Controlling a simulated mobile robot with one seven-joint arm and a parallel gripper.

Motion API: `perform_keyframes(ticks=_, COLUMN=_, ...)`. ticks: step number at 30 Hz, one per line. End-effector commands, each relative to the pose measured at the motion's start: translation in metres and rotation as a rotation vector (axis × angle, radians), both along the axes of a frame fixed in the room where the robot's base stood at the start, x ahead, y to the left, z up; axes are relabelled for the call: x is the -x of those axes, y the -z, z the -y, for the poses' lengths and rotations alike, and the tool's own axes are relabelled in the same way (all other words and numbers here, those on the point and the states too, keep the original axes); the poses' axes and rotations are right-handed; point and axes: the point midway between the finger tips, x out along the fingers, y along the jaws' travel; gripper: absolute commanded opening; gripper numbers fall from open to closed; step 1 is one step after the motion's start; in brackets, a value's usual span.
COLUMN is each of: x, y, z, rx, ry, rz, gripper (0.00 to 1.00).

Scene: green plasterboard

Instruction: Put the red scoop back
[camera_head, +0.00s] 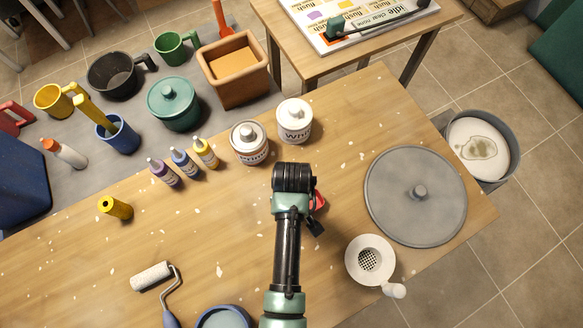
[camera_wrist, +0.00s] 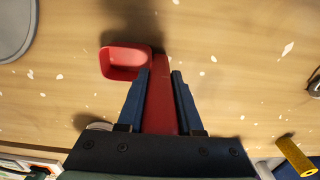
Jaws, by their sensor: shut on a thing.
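The red scoop (camera_head: 320,201) shows only in part beside my arm in the head view. In the wrist view its square red cup (camera_wrist: 126,64) lies to the left and its handle runs between my fingers. My gripper (camera_wrist: 162,74) is shut on that handle. A shadow falls on the wooden table near the scoop; I cannot tell for sure how high it is held. In the head view my arm hides most of the scoop and the fingers.
A terracotta box (camera_head: 249,91) and green pot (camera_head: 174,122) are on the grey strip. A grey round lid (camera_head: 391,213) and white strainer (camera_head: 356,270) are right. The table's left middle (camera_head: 200,225) is mostly clear.

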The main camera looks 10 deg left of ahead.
Motion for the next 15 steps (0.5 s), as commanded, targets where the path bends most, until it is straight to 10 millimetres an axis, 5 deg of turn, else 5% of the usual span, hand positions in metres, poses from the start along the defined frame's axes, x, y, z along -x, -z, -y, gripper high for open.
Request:
perform_keyframes(ticks=5, x=-0.0002, y=0.0034, z=0.0000, rx=0.000, ry=0.000, rz=0.000, gripper=0.00)
perform_keyframes(ticks=6, x=0.0000, y=0.0028, z=0.0000, rx=0.000, ry=0.000, rz=0.000, gripper=0.40)
perform_keyframes(ticks=10, x=-0.0001, y=0.0025, z=0.0001, rx=0.000, ry=0.000, rz=0.000, gripper=0.63)
perform_keyframes(ticks=15, x=-0.0002, y=0.0023, z=0.0000, rx=0.000, ry=0.000, rz=0.000, gripper=0.65)
